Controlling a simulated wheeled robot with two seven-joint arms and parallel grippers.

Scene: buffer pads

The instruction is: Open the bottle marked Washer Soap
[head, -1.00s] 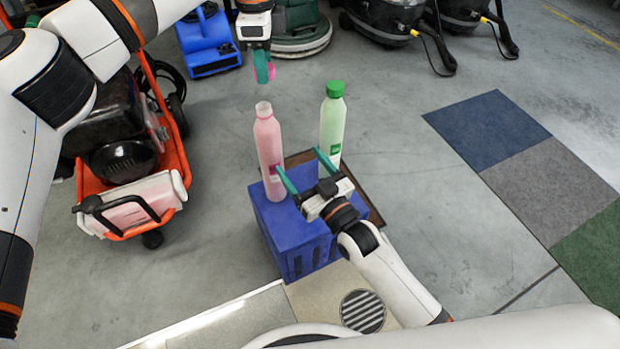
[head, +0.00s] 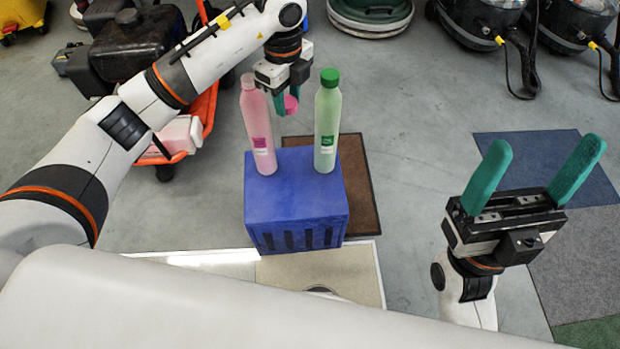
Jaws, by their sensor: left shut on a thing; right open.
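A pink bottle (head: 258,126) stands upright and open-topped on the left of a blue crate (head: 296,200). A pale green bottle (head: 327,122) with a green cap on stands upright on the crate's right. Both labels are too small to read. My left gripper (head: 292,98) is shut on a pink cap (head: 290,104), held apart from both bottles, appearing between their upper parts in the picture. My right gripper (head: 545,158) is open and empty, well to the right of the crate, its teal fingers spread wide.
A brown mat (head: 361,185) lies under and right of the crate. Blue and grey floor tiles (head: 586,250) lie at the right. An orange cart (head: 207,107) with dark machinery is at the left. Floor cleaners stand at the back. Bare floor lies between crate and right gripper.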

